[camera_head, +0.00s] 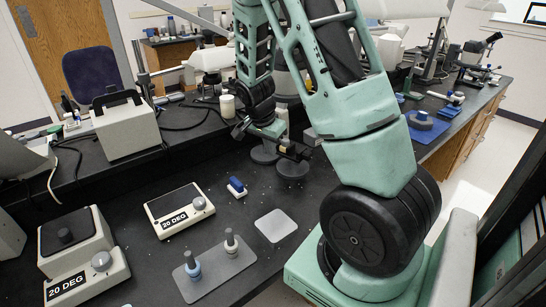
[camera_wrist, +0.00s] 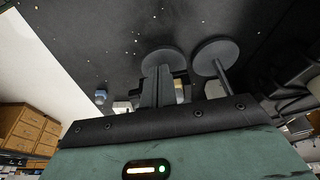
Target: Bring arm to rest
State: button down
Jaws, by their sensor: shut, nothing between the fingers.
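My arm (camera_head: 352,110) is raised and folded, its upper links reaching past the top edge of the head view. My gripper (camera_head: 303,153) hangs over the dark bench (camera_head: 330,185), in front of two round grey stand bases. It is small and dark there. In the wrist view my gripper (camera_wrist: 165,75) has its fingers together with nothing between them. Parts of the fingers are hard to make out against the dark bench.
Round stand bases (camera_head: 292,168) lie close to my gripper. A blue block (camera_head: 236,187), a 20 DEG device (camera_head: 180,209), a grey tray (camera_head: 214,268) with two small posts and a pale mat (camera_head: 276,225) are on the bench. A white box (camera_head: 127,127) stands left.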

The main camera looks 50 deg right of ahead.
jog(key=shift+v, duration=1.45)
jog(key=s+a+r+n+t+y, duration=0.15)
jog(key=a+n, duration=0.45)
jog(key=a, duration=0.7)
jog(key=s+a+r+n+g+y, duration=0.1)
jog(key=a+r+n+y, duration=0.3)
jog(key=a, duration=0.8)
jog(key=s+a+r+n+h, duration=0.1)
jog(key=s+a+n, duration=1.4)
jog(key=s, duration=0.1)
jog(key=shift+s+a+r, duration=0.25)
jog(key=shift+s+r, duration=0.1)
jog(key=shift+r, duration=0.05)
jog(key=shift+h, duration=0.25)
